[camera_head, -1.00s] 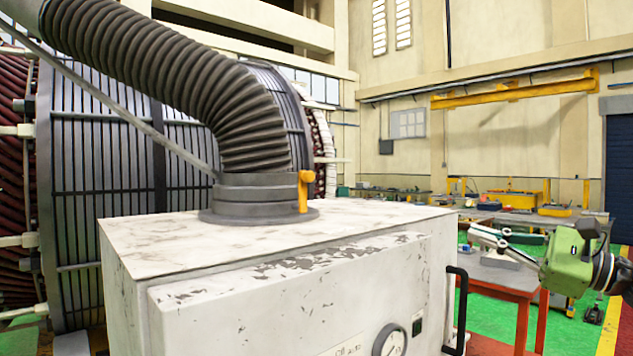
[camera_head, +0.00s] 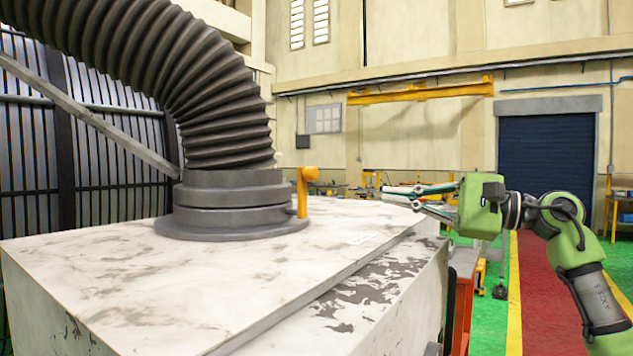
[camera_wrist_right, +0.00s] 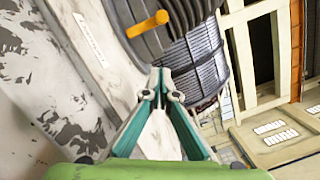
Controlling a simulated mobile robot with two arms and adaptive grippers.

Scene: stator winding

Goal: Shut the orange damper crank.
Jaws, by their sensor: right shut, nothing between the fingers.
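The orange damper crank (camera_head: 303,190) stands upright at the right side of the grey duct collar (camera_head: 228,200), on top of the white cabinet. Its knob points up and right in the head view. In the right wrist view the crank (camera_wrist_right: 148,24) shows beyond the fingertips, near the ribbed hose. My right gripper (camera_head: 388,193) is to the right of the crank, above the cabinet's right edge, with clear space between them. Its fingertips meet in the wrist view (camera_wrist_right: 160,80), shut and empty. My left gripper is not in view.
The white cabinet top (camera_head: 130,270) is flat and clear between collar and gripper. The thick ribbed hose (camera_head: 190,75) rises from the collar and bends left. A red-yellow floor lane (camera_head: 540,290) and a dark blue door (camera_head: 545,155) lie behind my right arm.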

